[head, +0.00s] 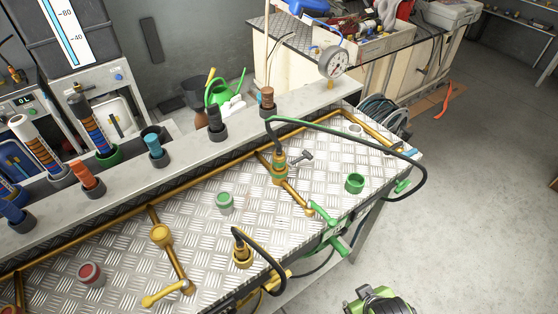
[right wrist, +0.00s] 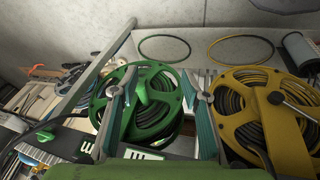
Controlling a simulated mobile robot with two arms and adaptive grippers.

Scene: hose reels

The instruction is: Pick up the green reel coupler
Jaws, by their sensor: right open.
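In the right wrist view a green reel (right wrist: 163,80) wound with dark hose stands ahead, with a green piece (right wrist: 150,88) over its middle; I cannot tell whether that piece is the coupler. My right gripper (right wrist: 158,92) is open, its teal-padded fingers spread in front of the reel with nothing seen held. In the head view a green and black coiled thing (head: 378,302) is cut by the bottom edge. A small green fitting (head: 403,186) sits at the bench's right edge near a black hose. My left gripper is in neither view.
A yellow reel (right wrist: 262,115) stands right of the green one. In the head view the metal-plate bench (head: 205,238) carries brass pipes, a green cup (head: 355,183), a red-topped cap (head: 91,274) and a yellow fitting (head: 242,254). The grey floor (head: 480,190) at right is mostly clear.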

